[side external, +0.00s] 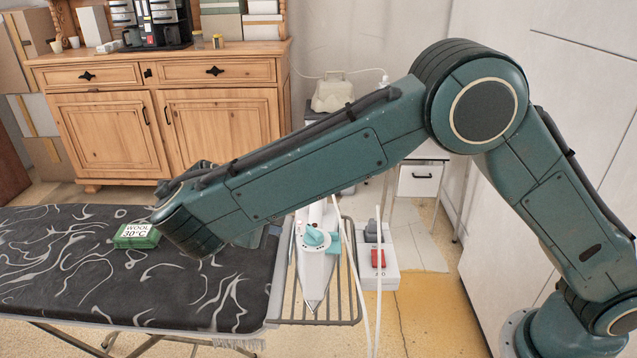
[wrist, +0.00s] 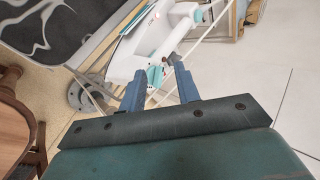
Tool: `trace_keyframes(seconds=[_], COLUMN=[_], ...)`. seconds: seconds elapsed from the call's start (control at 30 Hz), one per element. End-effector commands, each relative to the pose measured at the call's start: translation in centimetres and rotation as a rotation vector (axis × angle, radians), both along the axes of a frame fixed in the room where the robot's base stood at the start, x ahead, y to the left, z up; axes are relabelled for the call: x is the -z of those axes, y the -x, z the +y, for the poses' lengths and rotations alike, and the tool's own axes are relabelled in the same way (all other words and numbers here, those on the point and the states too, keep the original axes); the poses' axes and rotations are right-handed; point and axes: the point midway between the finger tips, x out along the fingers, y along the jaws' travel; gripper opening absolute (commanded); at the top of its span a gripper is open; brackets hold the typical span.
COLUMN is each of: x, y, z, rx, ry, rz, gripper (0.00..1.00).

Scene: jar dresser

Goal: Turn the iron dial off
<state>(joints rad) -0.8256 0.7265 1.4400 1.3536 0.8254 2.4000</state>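A white iron (side external: 312,275) with teal parts rests on a metal rack (side external: 288,312) at the right end of the ironing board. Its round teal dial (side external: 314,237) faces up, with a teal piece beside it. The iron also shows in the wrist view (wrist: 180,30), with a teal part (wrist: 155,77) near my fingertips. My gripper (wrist: 160,73) has its two fingers apart and points at the iron. I cannot tell whether either finger touches the dial. In the side view my forearm hides most of the gripper. The dial's setting is too small to read.
The patterned ironing board (side external: 95,285) holds a green block marked "WOOL 30°C" (side external: 137,236). A white box with a red switch (side external: 378,260) stands right of the iron, with white cords between. A wooden dresser (side external: 165,110) stands behind. A chair (wrist: 18,125) shows in the wrist view.

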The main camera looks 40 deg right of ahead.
Motion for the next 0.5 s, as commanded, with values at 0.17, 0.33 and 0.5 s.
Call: trace_keyframes(seconds=[0.17,0.33,0.5], x=[-0.1,-0.2,-0.7], y=[-0.6,-1.4,-2.0], z=[-0.4,-0.9,-1.5], rx=[-0.093,-0.278,-0.532], ry=[-0.023,-0.058,-0.096], rz=[0.103,0.282,0.473], gripper=[0.32,0.32,0.32])
